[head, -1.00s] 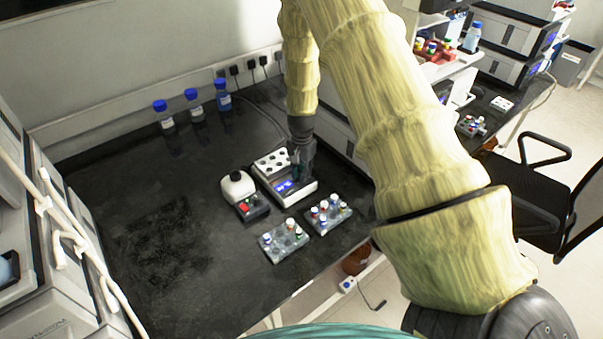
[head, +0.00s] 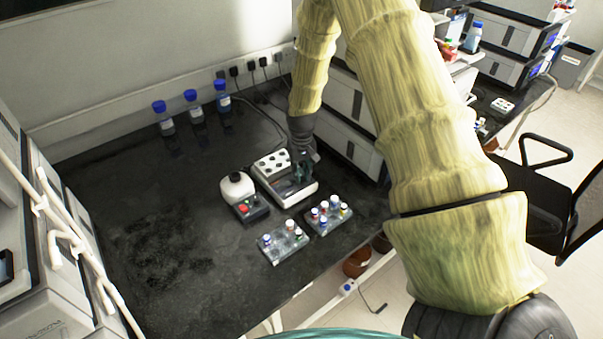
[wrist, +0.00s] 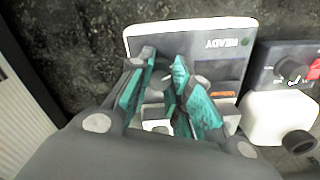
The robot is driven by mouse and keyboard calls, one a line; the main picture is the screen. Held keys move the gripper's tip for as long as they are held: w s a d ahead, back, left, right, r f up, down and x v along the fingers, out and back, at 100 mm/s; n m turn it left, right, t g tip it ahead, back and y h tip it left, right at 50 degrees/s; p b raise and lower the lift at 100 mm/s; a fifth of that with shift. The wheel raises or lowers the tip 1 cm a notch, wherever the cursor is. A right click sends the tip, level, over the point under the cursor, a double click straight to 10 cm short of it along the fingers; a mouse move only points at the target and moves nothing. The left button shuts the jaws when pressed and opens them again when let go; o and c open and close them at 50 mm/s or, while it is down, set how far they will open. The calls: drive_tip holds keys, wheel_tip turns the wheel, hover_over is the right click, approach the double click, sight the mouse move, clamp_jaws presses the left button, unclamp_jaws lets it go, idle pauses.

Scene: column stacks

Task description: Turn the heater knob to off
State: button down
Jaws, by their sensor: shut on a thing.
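The heater (head: 305,196) is a white box with a well block at its back, on the dark bench in the head view. Its front panel display looks dark. In the wrist view the heater (wrist: 215,30) shows upside-down, with READY lettering and a small green light. My gripper (wrist: 162,68) is over the panel, its teal-padded fingers closed around the small grey knob (wrist: 163,79). The fingers hide much of the knob, so its pointer cannot be read. In the head view my gripper (head: 301,173) points down at the heater's right side.
Two vial racks (head: 284,244) (head: 328,216) lie in front. Several blue-capped bottles (head: 191,103) stand at the back. The bench's left side is clear.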

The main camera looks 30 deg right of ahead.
sight(302, 173)
drive_tip(key=shift+w+d+r+n, duration=0.1)
drive_tip(key=shift+n, duration=0.5)
drive_tip(key=c, duration=1.3)
unclamp_jaws()
wheel_tip(302, 173, up, 12)
drive_tip(key=shift+f, duration=0.1)
